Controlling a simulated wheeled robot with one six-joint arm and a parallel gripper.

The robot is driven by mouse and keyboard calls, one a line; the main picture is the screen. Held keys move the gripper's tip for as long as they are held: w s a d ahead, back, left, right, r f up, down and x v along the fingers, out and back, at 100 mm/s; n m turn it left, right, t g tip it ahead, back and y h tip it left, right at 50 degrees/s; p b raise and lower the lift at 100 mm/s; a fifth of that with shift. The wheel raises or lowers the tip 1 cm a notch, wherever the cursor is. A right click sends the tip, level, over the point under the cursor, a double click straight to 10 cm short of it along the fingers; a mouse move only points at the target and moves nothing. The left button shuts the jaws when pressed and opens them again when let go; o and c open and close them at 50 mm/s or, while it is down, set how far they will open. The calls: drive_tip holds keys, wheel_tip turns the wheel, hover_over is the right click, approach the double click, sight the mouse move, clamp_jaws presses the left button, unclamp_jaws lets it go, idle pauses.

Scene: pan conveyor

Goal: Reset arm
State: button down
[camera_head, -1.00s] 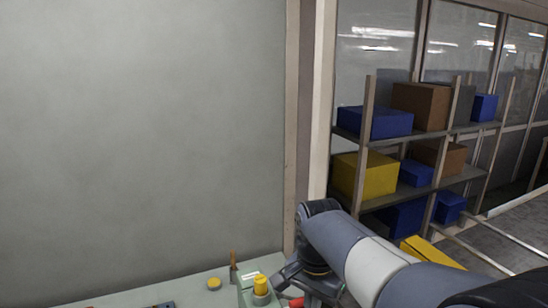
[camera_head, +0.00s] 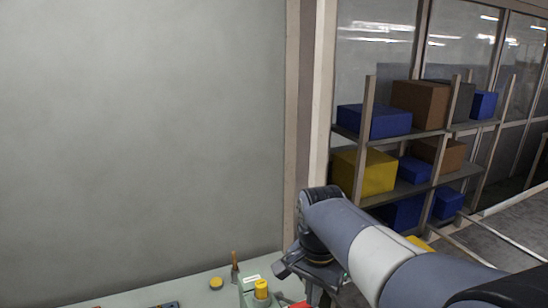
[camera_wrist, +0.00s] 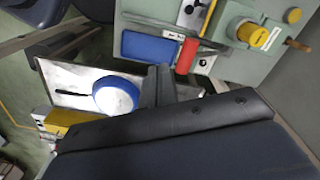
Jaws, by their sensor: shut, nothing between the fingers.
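My gripper (camera_wrist: 158,72) is shut and empty in the wrist view, its dark fingers side by side. It appears over or beside a pale metal plate, just right of a round blue-and-white pan-like piece (camera_wrist: 115,95) with a dark handle-like bar at its left. The two look apart, but the height between them cannot be told. In the head view my arm reaches in from the lower right, and its wrist hangs by the right end of a green bench (camera_head: 200,290). The fingertips are not clear there.
The bench holds a yellow cylinder (camera_head: 261,288), a yellow disc (camera_head: 216,283) and a wooden-handled tool (camera_head: 234,262). Shelves with boxes (camera_head: 375,121) stand at right.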

wheel_tip(320, 180, down, 14)
drive_tip(key=b, duration=1.1)
drive_tip(key=shift+w+a+r+b, duration=0.15)
drive_tip(key=shift+w+b, duration=0.15)
